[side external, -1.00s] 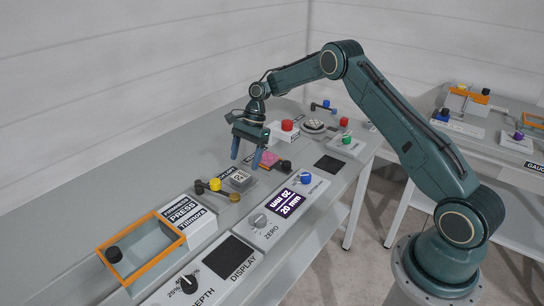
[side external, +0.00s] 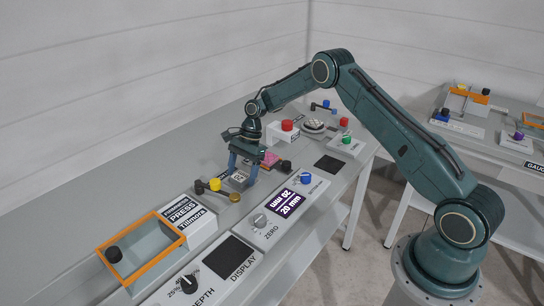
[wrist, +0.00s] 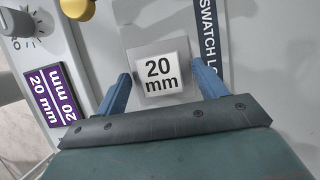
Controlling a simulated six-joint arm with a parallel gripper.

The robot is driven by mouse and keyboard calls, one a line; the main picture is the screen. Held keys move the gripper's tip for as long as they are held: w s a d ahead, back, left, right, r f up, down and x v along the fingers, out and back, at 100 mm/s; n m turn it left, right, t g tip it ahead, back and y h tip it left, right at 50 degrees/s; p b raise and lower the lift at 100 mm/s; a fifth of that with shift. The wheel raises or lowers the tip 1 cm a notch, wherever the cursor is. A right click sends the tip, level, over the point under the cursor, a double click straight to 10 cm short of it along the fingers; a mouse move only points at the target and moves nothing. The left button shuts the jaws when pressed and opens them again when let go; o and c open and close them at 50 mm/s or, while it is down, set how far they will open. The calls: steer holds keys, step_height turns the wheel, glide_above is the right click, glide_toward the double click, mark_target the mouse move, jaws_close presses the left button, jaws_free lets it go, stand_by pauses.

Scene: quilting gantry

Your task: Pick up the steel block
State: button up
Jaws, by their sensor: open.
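The steel block (wrist: 162,78) is a small grey block with a white top marked "20 mm". It sits on a grey square plate on the bench, and it also shows in the side view (side external: 239,178), partly behind my fingers. My gripper (wrist: 160,80) is open, pointing down, with one blue finger on each side of the block in the wrist view. In the side view my gripper (side external: 243,176) is low over the block. I cannot tell whether the fingers touch it.
A yellow knob (side external: 215,184) and a brass-coloured piece (side external: 234,197) are close by. The purple "20 mm" display (side external: 290,202) is in front. An orange-framed tray (side external: 143,250) stands at the left, a red button (side external: 287,125) behind. A pink item (side external: 270,158) lies just beyond the gripper.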

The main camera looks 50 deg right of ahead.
mark_target(242, 175)
steer(key=c, duration=1.4)
steer(key=shift+r, duration=0.1)
steer(key=shift+c, duration=0.2)
step_height(242, 175, up, 10)
